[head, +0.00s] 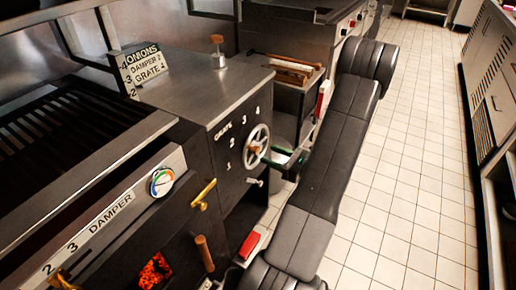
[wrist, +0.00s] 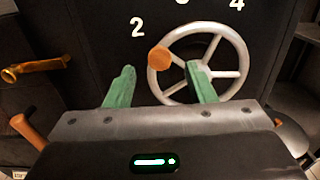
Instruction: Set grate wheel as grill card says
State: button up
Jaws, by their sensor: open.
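The grate wheel (head: 257,147) is a spoked metal handwheel on the dark front panel, with numbers 1 to 4 around it. Its orange knob (wrist: 159,57) sits on the left of the rim, just below the number 2 in the wrist view. My gripper (wrist: 160,66) is open, its green fingers on either side of the knob in the picture; I cannot tell if they touch it. The grill card (head: 145,66) reads onions, damper 2 and grate, with a small last digit that looks like 4.
The damper scale (head: 100,222) and a round gauge (head: 162,181) are on the grill front at left. A brass handle (head: 204,194) and a wooden handle (head: 204,253) stick out below. Embers glow in an opening. The tiled floor (head: 400,180) at right is clear.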

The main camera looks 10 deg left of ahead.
aim_at(258, 150)
jog(key=x, duration=0.6)
jog(key=shift+w+a, duration=0.1)
jog(key=shift+a, duration=0.15)
grip_shut()
